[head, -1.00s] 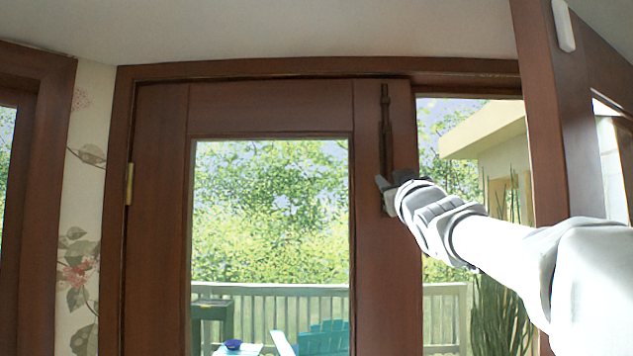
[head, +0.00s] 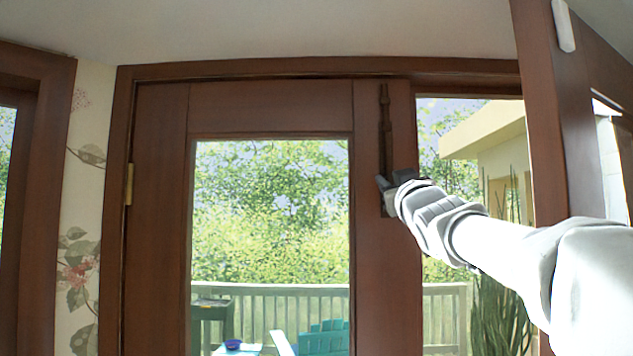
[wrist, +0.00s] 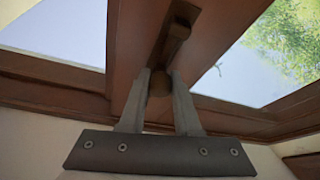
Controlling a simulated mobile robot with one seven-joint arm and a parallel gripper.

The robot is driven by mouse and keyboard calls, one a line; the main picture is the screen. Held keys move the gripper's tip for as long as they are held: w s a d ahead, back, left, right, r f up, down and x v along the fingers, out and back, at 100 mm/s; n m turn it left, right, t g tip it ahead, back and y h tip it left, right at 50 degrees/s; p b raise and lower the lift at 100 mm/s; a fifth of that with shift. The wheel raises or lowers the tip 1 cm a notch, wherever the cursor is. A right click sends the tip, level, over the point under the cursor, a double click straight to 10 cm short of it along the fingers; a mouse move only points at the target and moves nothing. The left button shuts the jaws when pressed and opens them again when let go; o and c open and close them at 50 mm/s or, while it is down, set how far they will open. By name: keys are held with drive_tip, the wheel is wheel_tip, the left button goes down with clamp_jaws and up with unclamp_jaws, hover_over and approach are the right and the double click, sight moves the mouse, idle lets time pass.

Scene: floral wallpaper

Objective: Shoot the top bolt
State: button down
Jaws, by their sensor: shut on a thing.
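The top bolt (head: 385,118) is a dark, slim upright rod on the right stile of the brown wooden door (head: 270,106), and its upper end is near the door's top edge. My gripper (head: 388,184) is at the bolt's lower end, reached from the right. In the wrist view, the two grey fingers of my gripper (wrist: 161,80) are on either side of a rounded brown knob (wrist: 159,87), closed on it. The bolt's rod (wrist: 174,38) runs away beyond the fingers. In the head view the knob is hidden by my gripper.
The door's top edge meets the wooden frame (head: 300,67); it looks shut. A brass hinge (head: 129,184) is on its left side. A wooden post (head: 540,130) stands to the right, close to my arm. Through the glass are a deck railing (head: 270,300) and trees.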

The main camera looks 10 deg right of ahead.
wheel_tip(320, 180, up, 4)
drive_tip(key=shift+a+p, duration=0.1)
drive_tip(key=shift+p, duration=0.6)
drive_tip(key=shift+s+r, duration=0.2)
drive_tip(key=shift+r, duration=0.25)
drive_tip(key=c, duration=1.1)
unclamp_jaws()
drive_tip(key=o, duration=0.5)
drive_tip(key=shift+w, duration=0.15)
drive_tip(key=shift+f, duration=0.15)
drive_tip(key=shift+f, duration=0.1)
drive_tip(key=shift+s+f+b, duration=0.15)
drive_tip(key=shift+s+b, duration=0.1)
drive_tip(key=shift+b, duration=0.1)
drive_tip(key=b+v, duration=0.9)
drive_tip(key=v, duration=0.7)
drive_tip(key=shift+s+b, duration=0.4)
drive_tip(key=shift+s, duration=0.05)
